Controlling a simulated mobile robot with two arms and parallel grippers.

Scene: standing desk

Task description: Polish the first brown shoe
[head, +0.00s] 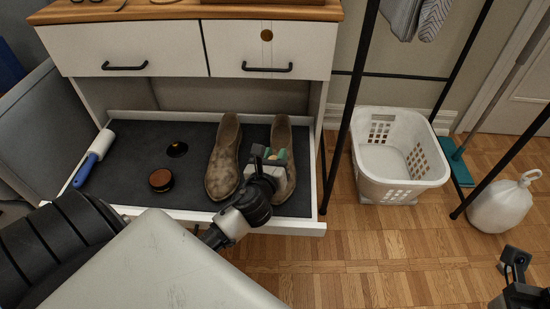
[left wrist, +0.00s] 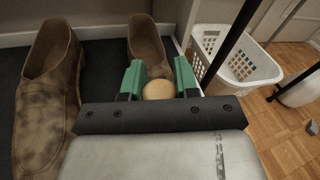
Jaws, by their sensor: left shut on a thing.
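Two brown shoes stand side by side on the dark drawer mat. The left shoe (head: 223,165) is blotched with dark scuffs and shows large in the left wrist view (left wrist: 47,95). The right shoe (head: 283,137) looks more even; it also shows in the left wrist view (left wrist: 146,42). My left gripper (head: 270,158), with green fingers, is shut on a tan round-topped object (left wrist: 158,90). It is over the front part of the right shoe and hides some of it; I cannot tell whether they touch. My right gripper (head: 515,262) is at the lower right, away from the shoes.
A round brown tin (head: 161,180) and a dark disc (head: 177,149) lie on the mat (head: 135,150), left of the shoes. A blue-handled roller (head: 94,157) lies at the left edge. A white basket (head: 395,165) and a white bag (head: 503,206) stand on the floor to the right.

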